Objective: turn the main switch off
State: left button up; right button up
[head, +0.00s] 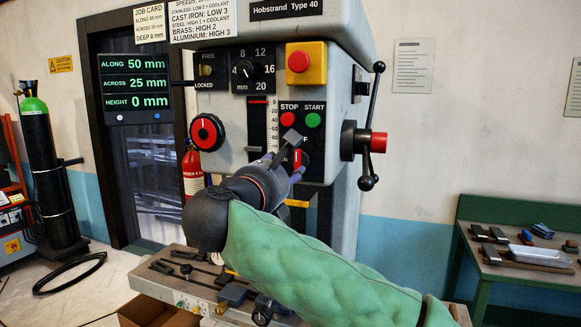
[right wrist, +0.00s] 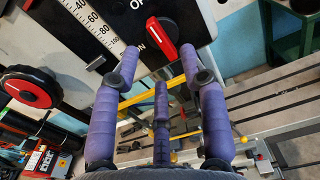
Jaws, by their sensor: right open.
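The main switch is a red lever on a dark plate on the machine's front, below the STOP and START buttons. In the head view the switch (head: 297,158) is partly hidden by my right gripper (head: 284,164). In the right wrist view the whole red lever (right wrist: 161,37) shows, tilted, with ON lettering beside it and part of the OFF lettering above. My right gripper (right wrist: 160,68) is open and empty, its purple fingers spread. The lever appears just beyond the gap between the two upper fingertips, and no finger visibly touches it. My left gripper is out of view.
The red STOP button (head: 288,119) and green START button (head: 313,120) are just above. A yellow-backed emergency button (head: 306,62) sits higher. A black-and-red knob (head: 207,132) is left, and a spoked handle (head: 371,141) sticks out right. The slotted machine table (head: 165,283) lies below.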

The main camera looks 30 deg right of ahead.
jog(key=v, duration=0.7)
jog(key=shift+s+a+f, duration=0.1)
